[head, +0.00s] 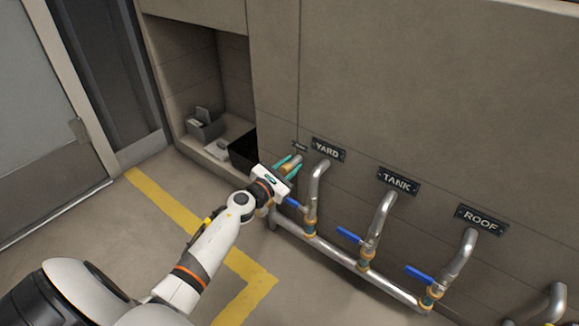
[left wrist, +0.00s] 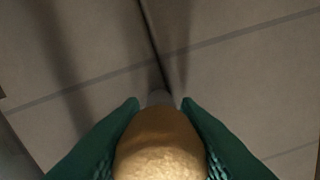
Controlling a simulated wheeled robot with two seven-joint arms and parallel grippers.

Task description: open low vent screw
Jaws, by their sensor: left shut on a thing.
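My left gripper (head: 287,165) reaches low along the wall, at the left end of the pipe row. Its teal fingers are shut on a rounded brass-coloured piece, the vent screw (head: 288,169). In the left wrist view the vent screw (left wrist: 160,145) fills the gap between the two green fingers (left wrist: 160,125). A short grey stem shows beyond it, toward the wall. The screw's thread and how far it is turned cannot be seen. My right gripper is not in view.
A small, unreadable plate (head: 300,146) sits above the gripper. Pipes with blue lever handles stand under the YARD (head: 328,149), TANK (head: 398,181) and ROOF (head: 482,220) signs. A wall recess (head: 205,75) holds a dark box (head: 243,150). Floor is clear around the yellow line (head: 170,205).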

